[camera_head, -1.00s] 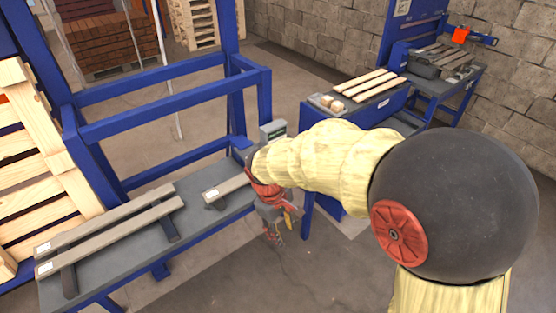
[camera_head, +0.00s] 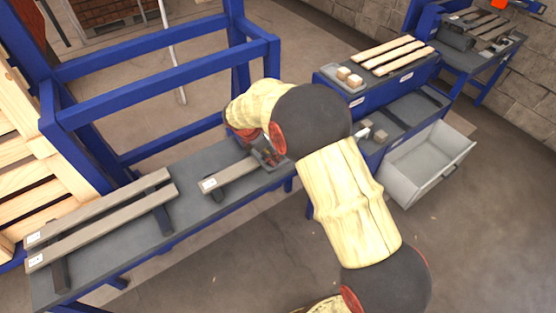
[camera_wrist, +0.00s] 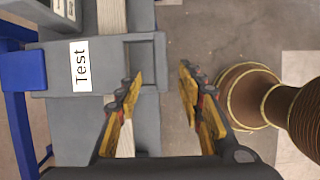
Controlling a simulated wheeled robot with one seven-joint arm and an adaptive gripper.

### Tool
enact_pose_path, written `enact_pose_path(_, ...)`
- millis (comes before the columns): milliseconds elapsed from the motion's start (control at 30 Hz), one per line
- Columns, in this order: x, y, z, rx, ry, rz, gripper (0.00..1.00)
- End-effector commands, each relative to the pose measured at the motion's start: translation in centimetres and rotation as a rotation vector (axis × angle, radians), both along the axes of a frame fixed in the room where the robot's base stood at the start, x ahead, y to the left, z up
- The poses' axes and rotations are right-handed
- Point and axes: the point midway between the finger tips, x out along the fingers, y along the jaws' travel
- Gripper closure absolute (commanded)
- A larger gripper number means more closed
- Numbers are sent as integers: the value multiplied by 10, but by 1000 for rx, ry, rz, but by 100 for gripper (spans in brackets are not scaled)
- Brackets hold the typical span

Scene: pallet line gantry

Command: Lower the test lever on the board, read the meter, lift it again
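In the wrist view my gripper (camera_wrist: 160,92) is open and empty, its yellow-and-black fingers spread. A grey housing marked "Test" (camera_wrist: 81,66) is just left of the fingers. A grey bar-like loop (camera_wrist: 147,37) sticks out from its right side; I cannot tell whether this is the test lever. A pale wooden board (camera_wrist: 112,16) passes under the grey parts, partly hidden by the left finger. In the head view the labelled board (camera_head: 229,176) lies on the dark bench, its right end below my gripper (camera_head: 268,157). My arm hides the meter.
Two longer boards (camera_head: 105,215) lie on the bench to the left, beside a blue frame (camera_head: 170,93). To the right are a blue cabinet (camera_head: 385,85) with slats and small blocks on top, and an open grey drawer (camera_head: 428,163) jutting over the floor.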

Motion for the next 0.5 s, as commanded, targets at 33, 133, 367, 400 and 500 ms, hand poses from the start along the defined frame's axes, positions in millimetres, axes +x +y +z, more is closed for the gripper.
enact_pose_path(33,0,-1,-1,-3,4,9,62)
enact_pose_path(133,1,-2,-6,-4,6,14,62)
enact_pose_path(367,6,-11,-32,-4,8,10,62)
enact_pose_path(400,8,-14,-38,-3,8,10,62)
enact_pose_path(500,11,-19,-52,-4,8,10,62)
